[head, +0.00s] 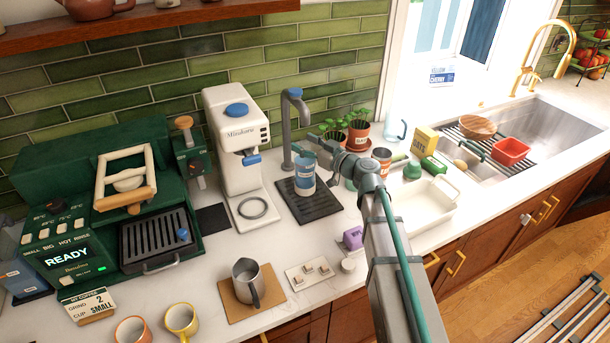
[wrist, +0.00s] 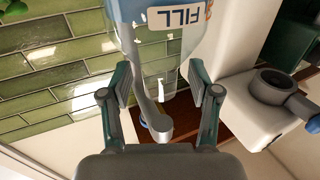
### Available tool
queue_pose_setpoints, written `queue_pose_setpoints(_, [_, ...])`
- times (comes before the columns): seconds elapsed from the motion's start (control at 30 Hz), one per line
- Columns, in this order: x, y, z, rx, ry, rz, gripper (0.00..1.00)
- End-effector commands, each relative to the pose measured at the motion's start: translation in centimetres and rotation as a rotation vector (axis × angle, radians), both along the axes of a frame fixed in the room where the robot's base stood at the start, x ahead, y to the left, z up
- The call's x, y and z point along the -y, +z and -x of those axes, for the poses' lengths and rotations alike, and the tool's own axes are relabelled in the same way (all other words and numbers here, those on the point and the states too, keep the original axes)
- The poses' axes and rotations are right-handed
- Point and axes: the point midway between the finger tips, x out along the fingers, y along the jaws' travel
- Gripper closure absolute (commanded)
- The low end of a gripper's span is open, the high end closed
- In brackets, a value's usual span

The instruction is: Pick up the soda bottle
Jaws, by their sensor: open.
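The soda bottle (head: 304,181), clear with a blue and white label, stands upright on the black drip mat under the grey tap. In the wrist view, the bottle (wrist: 165,45) appears upside down, with "FILL" on its label. My gripper (head: 318,150) reaches in from the right at the bottle's upper part. In the wrist view, my gripper (wrist: 160,85) is open, one finger on each side of the bottle's line. I cannot tell whether either finger touches it. The bottle's top is partly hidden by the gripper in the head view.
The grey tap (head: 291,110) rises close behind the bottle, over the black mat (head: 318,211). A white coffee machine (head: 237,150) stands left. Potted plants (head: 358,133) stand behind my arm. A steel pitcher (head: 246,283) and a purple item (head: 352,238) are in front.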

Motion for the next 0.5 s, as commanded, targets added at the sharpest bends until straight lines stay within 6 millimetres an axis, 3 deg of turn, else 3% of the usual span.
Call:
queue_pose_setpoints(0.23, [-0.21,-0.1,-0.14,-0.001,-0.001,-0.001,0.38])
queue_pose_setpoints(0.5, [-0.19,-0.09,-0.13,0.0,-0.001,0.0,0.82])
